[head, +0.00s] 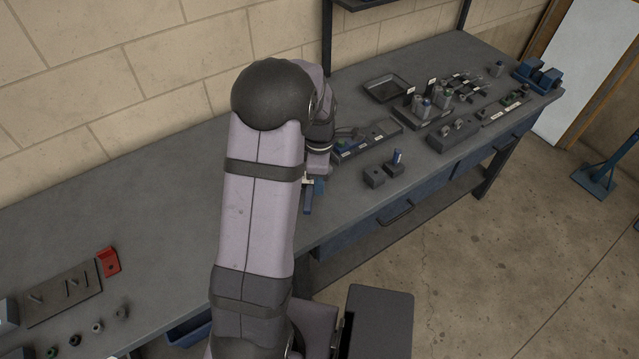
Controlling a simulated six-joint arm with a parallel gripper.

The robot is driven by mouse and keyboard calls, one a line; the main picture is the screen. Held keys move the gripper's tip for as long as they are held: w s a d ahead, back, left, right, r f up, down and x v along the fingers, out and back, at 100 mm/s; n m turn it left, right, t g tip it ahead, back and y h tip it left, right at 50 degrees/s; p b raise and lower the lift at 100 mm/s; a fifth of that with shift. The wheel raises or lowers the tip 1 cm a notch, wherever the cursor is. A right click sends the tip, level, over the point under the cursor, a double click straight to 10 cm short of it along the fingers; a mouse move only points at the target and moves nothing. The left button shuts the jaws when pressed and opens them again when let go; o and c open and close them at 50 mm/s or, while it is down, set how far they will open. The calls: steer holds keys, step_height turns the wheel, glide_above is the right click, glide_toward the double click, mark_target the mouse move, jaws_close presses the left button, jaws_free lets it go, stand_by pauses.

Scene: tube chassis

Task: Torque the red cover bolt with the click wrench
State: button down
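A small red block-like part (108,262) stands at the right end of a dark plate (62,293) on the bench at lower left. A small dark spot shows on its face; I cannot tell whether this is a bolt. My gripper (313,180) is over the bench in the middle, mostly hidden behind my own arm, far to the right of the red part. A blue, handle-like piece (308,199) shows just below it. I cannot tell whether this is the click wrench, or whether the fingers are closed on it.
The grey bench (165,195) is clear between the red part and my arm. Several small round pieces (97,327) lie near the front left edge. Right of my gripper are a tool tray (366,143), dark blocks (374,177), an empty tray (387,87) and a bottle rack (427,112).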

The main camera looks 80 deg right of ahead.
steer(key=shift+f, duration=0.15)
steer(key=shift+f+b, duration=2.55)
steer(key=shift+f, duration=0.8)
steer(key=shift+w+a+p, duration=0.15)
steer(key=shift+w+p, duration=0.2)
steer(key=shift+w, duration=0.95)
steer(key=shift+w+a+p, duration=0.15)
steer(key=shift+w+p, duration=0.15)
steer(key=shift+w, duration=1)
stand_by(1.9)
